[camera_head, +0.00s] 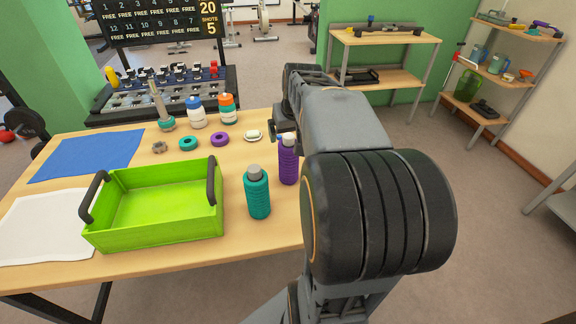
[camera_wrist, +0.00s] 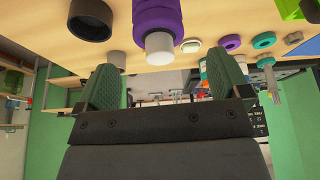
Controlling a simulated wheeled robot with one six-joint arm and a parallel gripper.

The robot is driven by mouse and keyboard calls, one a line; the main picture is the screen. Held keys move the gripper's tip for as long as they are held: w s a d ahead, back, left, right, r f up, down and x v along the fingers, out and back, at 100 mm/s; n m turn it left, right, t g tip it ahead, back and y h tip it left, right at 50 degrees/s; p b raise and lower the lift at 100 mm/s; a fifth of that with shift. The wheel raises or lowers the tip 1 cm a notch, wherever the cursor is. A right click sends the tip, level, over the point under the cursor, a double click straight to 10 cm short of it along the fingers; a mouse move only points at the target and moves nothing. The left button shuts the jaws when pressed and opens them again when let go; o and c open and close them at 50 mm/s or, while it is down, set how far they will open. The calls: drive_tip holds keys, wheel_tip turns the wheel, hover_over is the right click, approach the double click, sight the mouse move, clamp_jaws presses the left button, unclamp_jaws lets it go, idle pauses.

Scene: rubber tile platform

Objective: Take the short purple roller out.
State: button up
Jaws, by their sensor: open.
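A purple ribbed roller (camera_head: 288,165) with a grey top stands upright on the wooden table, behind and right of a teal ribbed one (camera_head: 257,198). In the wrist view, a purple ribbed roller (camera_wrist: 157,15) with a pale end points toward the gap between my fingers. My gripper (camera_wrist: 162,82) is open and empty, with its fingers apart and clear of the roller. In the head view, my gripper (camera_head: 285,130) is just above the purple roller, partly hidden by my arm.
A green crate (camera_head: 150,238) stands empty at the table's front. Purple (camera_head: 220,139) and teal (camera_head: 188,143) rings, a white block (camera_head: 253,135) and two bottles lie or stand behind. A dark hollow cylinder (camera_wrist: 92,18) is beside the roller. Shelves (camera_head: 385,38) stand beyond.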

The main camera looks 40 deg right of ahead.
sight(289, 143)
drive_tip(key=shift+x, duration=3.45)
drive_tip(key=shift+d, duration=0.1)
drive_tip(key=c, duration=1.3)
drive_tip(key=shift+r, duration=0.1)
